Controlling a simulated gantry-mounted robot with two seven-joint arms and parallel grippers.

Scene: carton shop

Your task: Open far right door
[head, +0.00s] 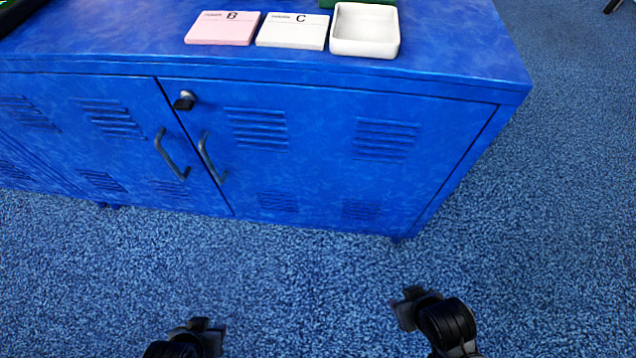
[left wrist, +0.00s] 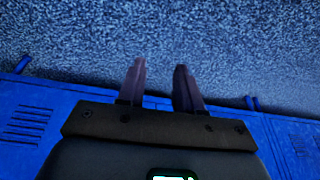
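The far right door (head: 330,150) of the blue metal cabinet is shut in the head view. It has louvred vents, a dark bar handle (head: 210,158) near its left edge and a lock knob (head: 184,100) at its upper left. My left gripper (head: 206,326) is low in the head view, apart from the cabinet. In the left wrist view its two fingers (left wrist: 160,88) are spread with nothing between them. My right gripper (head: 408,306) is in front of the cabinet's right end, away from the handle. Its fingers are too small and dark to read.
A neighbouring door (head: 120,140) with its own handle (head: 170,155) adjoins on the left. A pink card B (head: 222,30), a white card C (head: 292,32) and a white tray (head: 365,45) lie on the cabinet top. The blue carpet (head: 300,270) in front is clear.

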